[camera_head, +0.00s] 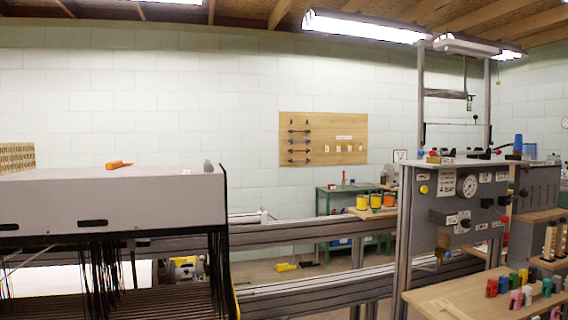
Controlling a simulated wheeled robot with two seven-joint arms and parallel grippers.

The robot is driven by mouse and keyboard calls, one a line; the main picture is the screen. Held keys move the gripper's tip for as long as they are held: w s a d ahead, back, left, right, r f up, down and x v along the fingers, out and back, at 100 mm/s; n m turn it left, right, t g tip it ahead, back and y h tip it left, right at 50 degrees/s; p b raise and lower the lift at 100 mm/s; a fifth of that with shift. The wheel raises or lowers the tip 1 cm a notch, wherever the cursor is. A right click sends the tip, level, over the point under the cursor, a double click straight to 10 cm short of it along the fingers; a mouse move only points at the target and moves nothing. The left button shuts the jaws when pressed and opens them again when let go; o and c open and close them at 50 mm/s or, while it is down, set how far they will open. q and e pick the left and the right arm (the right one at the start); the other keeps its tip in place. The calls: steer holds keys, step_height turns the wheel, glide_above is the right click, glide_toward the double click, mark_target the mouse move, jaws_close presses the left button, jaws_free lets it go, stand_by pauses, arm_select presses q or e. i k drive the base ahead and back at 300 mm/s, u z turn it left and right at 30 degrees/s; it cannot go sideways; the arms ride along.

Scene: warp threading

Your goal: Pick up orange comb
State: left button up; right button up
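An orange comb (119,164), small in the picture, lies on the flat top of a large grey machine housing (110,200) at the left. It sits toward the back of that top, a little right of its middle. Its teeth are too small to make out. Neither of my grippers shows in the head view, so I cannot see where they are relative to the comb.
A small grey object (208,166) stands near the housing's right end. Dark threads (100,270) hang below it. A control panel (466,208) and a wooden shelf (480,296) with coloured spools are at the right. Metal rails (310,240) span the middle.

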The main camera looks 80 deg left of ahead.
mark_target(111, 165)
steer(key=i, duration=0.1)
steer(key=u, duration=3.8)
